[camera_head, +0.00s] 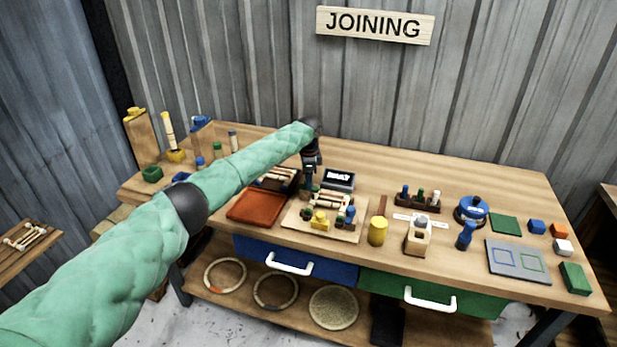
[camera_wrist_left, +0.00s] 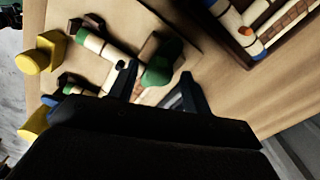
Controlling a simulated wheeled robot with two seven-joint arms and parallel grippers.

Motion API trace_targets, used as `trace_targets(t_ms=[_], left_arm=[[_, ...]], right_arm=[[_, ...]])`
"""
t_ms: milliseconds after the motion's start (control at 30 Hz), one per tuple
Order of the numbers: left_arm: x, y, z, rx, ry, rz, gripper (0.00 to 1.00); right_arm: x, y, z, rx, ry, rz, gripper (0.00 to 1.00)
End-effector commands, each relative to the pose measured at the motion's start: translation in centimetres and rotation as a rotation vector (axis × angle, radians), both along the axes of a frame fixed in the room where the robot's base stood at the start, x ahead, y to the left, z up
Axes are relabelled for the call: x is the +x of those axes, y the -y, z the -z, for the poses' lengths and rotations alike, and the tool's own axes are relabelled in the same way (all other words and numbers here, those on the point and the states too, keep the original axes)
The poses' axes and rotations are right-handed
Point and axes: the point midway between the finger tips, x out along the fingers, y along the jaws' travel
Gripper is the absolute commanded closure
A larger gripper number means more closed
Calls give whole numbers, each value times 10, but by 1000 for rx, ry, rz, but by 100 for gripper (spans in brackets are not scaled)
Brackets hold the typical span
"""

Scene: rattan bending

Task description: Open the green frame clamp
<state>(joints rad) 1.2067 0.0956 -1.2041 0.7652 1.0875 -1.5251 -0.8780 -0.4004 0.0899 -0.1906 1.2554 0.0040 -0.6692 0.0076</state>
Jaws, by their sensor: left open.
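The green frame clamp (camera_wrist_left: 162,66) is a rounded green knob in the left wrist view, close to a corner of the small rattan frame (camera_wrist_left: 100,46). My left gripper (camera_wrist_left: 157,88) is open, with its two dark fingertips apart and the green clamp just beyond them. I cannot tell if they touch it. In the head view my left gripper (camera_head: 309,186) points down at the back left of the frame board (camera_head: 290,219) and hides the green clamp. A yellow clamp (camera_head: 320,219) and a blue clamp (camera_head: 350,214) sit at the frame's front side. My right gripper does not show.
An orange-brown tray (camera_head: 257,206) lies left of the board and a dark labelled box (camera_head: 338,180) stands behind it. A yellow cylinder (camera_head: 378,231) and a wooden block holder (camera_head: 418,236) stand to the right. Blue and green drawers (camera_head: 430,295) are below.

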Motion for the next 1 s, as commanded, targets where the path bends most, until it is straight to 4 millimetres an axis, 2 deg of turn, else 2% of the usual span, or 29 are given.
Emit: trace_targets(t_ms=[300, 533, 767, 1000], left_arm=[[0, 0, 3, 0, 0, 0, 51], [0, 0, 2, 0, 0, 0, 96], [0, 0, 2, 0, 0, -13, 96], [-1, 1, 3, -1, -2, -105, 96]], right_arm=[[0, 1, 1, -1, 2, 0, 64], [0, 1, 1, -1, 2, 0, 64], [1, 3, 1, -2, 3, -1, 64], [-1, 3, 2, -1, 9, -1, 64]])
